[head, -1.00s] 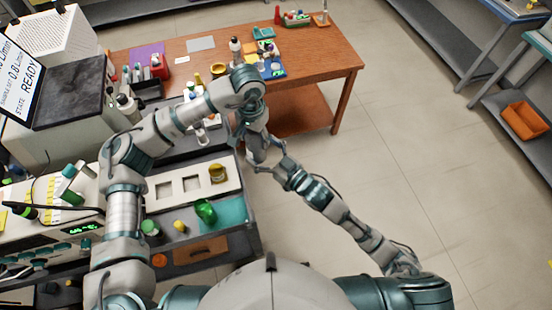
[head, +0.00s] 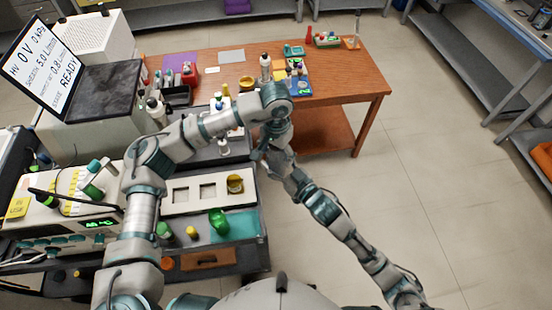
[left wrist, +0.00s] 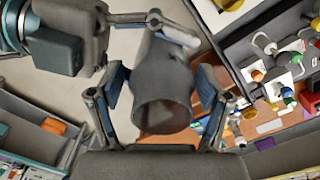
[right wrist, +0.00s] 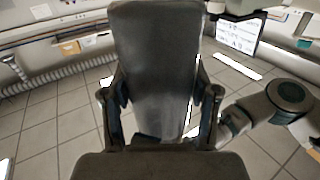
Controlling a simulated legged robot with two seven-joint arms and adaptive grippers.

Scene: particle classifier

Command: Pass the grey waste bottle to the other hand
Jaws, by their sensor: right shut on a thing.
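The grey waste bottle (right wrist: 157,70) fills the middle of the right wrist view, between the fingers of my right gripper (right wrist: 160,100), which is shut on it. In the left wrist view the bottle (left wrist: 163,85) points its open round mouth toward the camera. My left gripper (left wrist: 160,90) has its fingers on both sides of the bottle, with gaps visible beside the mouth, so it looks open. My right gripper's body and fingers come in at the upper left there. In the head view both hands meet near the middle (head: 268,150), and the bottle is mostly hidden by the arms.
A grey bench with a white tray (head: 207,183), a green bottle (head: 218,222) and a yellow jar (head: 235,184) lies left of the hands. Behind stands a wooden table (head: 335,88) with bottles and small racks. Open floor (head: 430,170) is to the right.

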